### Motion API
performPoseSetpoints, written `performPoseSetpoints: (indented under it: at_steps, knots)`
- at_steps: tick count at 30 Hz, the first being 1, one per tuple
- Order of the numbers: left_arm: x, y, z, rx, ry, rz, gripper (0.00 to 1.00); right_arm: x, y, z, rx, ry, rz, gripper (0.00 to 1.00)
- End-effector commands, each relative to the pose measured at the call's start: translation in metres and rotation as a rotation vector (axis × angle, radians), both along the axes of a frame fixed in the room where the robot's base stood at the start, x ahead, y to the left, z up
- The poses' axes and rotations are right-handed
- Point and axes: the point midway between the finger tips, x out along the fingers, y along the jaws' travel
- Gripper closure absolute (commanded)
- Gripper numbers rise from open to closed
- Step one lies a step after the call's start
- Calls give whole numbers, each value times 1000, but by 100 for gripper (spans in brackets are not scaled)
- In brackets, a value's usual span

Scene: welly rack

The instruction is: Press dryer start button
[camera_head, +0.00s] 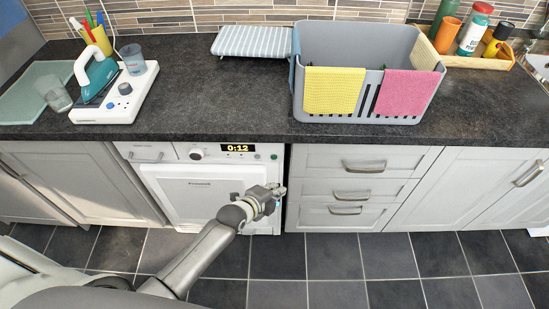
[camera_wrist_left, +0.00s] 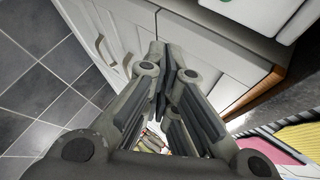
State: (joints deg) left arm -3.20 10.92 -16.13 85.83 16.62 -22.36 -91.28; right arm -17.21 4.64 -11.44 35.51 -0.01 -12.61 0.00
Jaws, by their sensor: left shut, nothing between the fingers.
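The white dryer (camera_head: 190,192) stands under the worktop in the head view. Its top panel has a dial (camera_head: 196,154), a lit display (camera_head: 237,148) reading 0:12, small buttons under the display, and a round green button (camera_head: 274,157) at the right end with a darker round one (camera_head: 257,157) beside it. Which one is the start button I cannot read. My left gripper (camera_head: 281,189) is shut and empty, in front of the dryer's right edge and lower in the picture than the panel. Its closed fingers (camera_wrist_left: 162,60) show in the left wrist view. My right gripper is out of view.
Drawers (camera_head: 345,190) with bar handles adjoin the dryer on the right. On the dark worktop (camera_head: 215,108) stand an iron on a white base (camera_head: 112,108), a grey basket (camera_head: 345,45) with yellow and pink cloths, and a bottle tray (camera_head: 475,60). The tiled floor looks clear.

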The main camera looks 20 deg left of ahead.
Motion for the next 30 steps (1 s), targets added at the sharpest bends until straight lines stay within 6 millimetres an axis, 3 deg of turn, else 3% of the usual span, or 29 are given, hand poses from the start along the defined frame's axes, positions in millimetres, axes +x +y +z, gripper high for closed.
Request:
performPoseSetpoints:
  at_steps: [7,21,30]
  knots:
    - [13,4,-4,1,0,2,100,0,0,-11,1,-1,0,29]
    - [73,21,-3,1,-1,0,100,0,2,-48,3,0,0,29]
    - [84,24,-1,0,2,0,100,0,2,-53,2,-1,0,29]
